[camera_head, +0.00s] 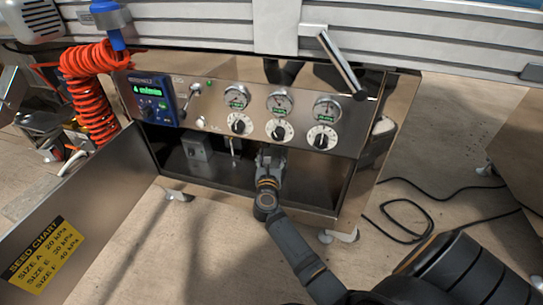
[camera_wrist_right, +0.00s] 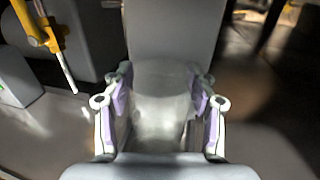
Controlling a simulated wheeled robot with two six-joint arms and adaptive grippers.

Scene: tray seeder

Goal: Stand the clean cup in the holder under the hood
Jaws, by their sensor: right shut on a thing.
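My right gripper (camera_head: 268,160) reaches into the open bay under the control panel. In the right wrist view, its fingers (camera_wrist_right: 160,112) are shut on a pale, translucent cup (camera_wrist_right: 160,92), with a purple-padded finger on each side. The cup looks roughly upright in front of a grey upright surface (camera_wrist_right: 175,38). In the head view the cup is hidden or too small to make out. I cannot pick out the holder for certain, nor tell whether the cup touches it. My left gripper is in neither view.
The steel control panel (camera_head: 208,107) with gauges and knobs overhangs the bay. A grey box (camera_head: 196,147) stands inside at the left. A yellow part with a pale rod (camera_wrist_right: 58,62) hangs at upper left in the wrist view. The open door (camera_head: 105,210) bears a seed chart.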

